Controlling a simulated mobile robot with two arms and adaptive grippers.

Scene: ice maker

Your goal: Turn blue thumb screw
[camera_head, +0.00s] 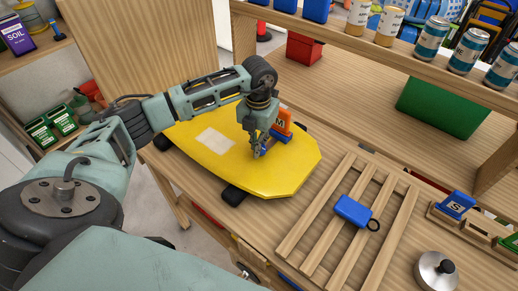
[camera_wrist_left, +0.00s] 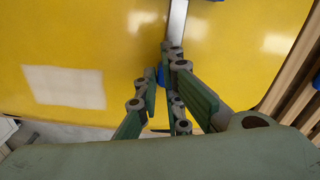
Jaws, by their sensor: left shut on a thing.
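The blue thumb screw (camera_wrist_left: 161,76) shows as a small patch of blue between the fingers in the left wrist view; most of it is hidden by them. My left gripper (camera_head: 257,154) points down over the yellow board (camera_head: 205,165) and is shut on the thumb screw; its fingers also show in the left wrist view (camera_wrist_left: 166,88). A grey metal bar (camera_wrist_left: 178,20) lies just beyond the fingertips. An orange block marked M (camera_head: 284,121) with a blue part below it stands right behind the gripper on the board. My right gripper is not in view.
The yellow board lies on a wooden workbench. To its right is a slatted wooden frame (camera_head: 310,221) with a blue block (camera_head: 353,210) on it. A round metal lid (camera_head: 436,270) is at the front right. A green bin (camera_head: 440,107) and shelf with several cans stand behind.

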